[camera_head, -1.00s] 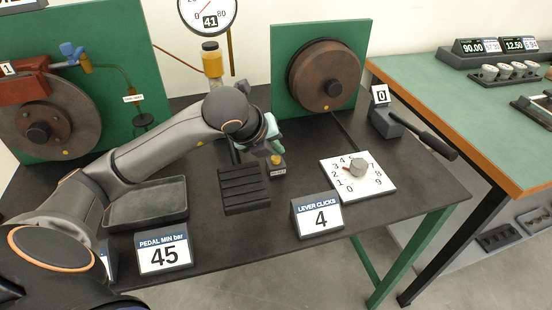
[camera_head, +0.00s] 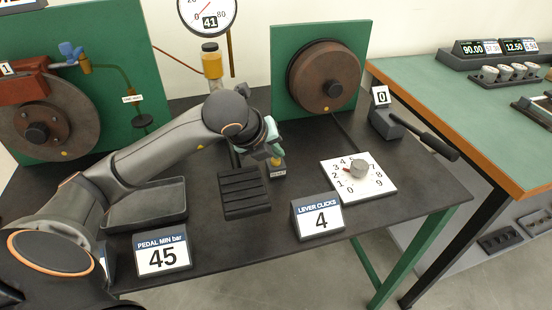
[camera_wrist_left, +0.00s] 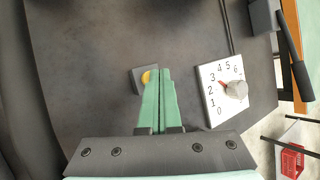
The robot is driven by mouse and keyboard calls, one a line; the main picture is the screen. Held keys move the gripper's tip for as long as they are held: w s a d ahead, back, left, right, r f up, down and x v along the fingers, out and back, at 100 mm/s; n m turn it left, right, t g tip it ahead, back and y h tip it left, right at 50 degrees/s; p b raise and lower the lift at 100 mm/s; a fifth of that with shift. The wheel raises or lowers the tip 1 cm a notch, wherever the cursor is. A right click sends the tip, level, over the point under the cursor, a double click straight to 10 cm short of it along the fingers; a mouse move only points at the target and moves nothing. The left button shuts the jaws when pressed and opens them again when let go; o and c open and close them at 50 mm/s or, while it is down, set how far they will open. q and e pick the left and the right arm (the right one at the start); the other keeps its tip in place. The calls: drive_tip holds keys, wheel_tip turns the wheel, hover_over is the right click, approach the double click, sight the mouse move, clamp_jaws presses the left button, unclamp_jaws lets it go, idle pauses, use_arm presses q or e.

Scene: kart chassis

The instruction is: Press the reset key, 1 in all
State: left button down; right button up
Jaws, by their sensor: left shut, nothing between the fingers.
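The reset key appears to be the yellow button on a small dark block (camera_wrist_left: 138,80), beside the black ribbed pedal (camera_head: 243,192). In the left wrist view the yellow cap (camera_wrist_left: 146,77) shows just left of my fingertips and is partly covered by them. In the head view the block (camera_head: 278,172) shows below the fingers, its label too small to read. My left gripper (camera_head: 276,160) is shut and empty, with its green fingers together over or at the key; it also shows in the left wrist view (camera_wrist_left: 160,72). I cannot tell whether they touch. My right gripper is not in view.
A white dial plate (camera_head: 375,184) with a grey knob lies to the right. A "LEVER CLICKS 4" sign (camera_head: 318,219) and a "PEDAL MIN bar 45" sign (camera_head: 163,255) stand at the front. A black lever (camera_head: 425,136) is at the right, an empty tray (camera_head: 150,213) at the left.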

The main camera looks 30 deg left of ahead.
sight(275, 162)
use_arm(q)
drive_tip(key=shift+a+f, duration=0.1)
drive_tip(key=shift+f, duration=0.2)
drive_tip(key=shift+r, duration=0.1)
idle(0.3)
drive_tip(key=shift+r+p, duration=0.35)
drive_tip(key=shift+r, duration=0.5)
drive_tip(key=shift+a+r+p, duration=0.1)
drive_tip(key=shift+r+p, duration=0.3)
drive_tip(key=shift+r, duration=0.15)
drive_tip(key=shift+r+p, duration=1.35)
drive_tip(key=shift+r, duration=0.65)
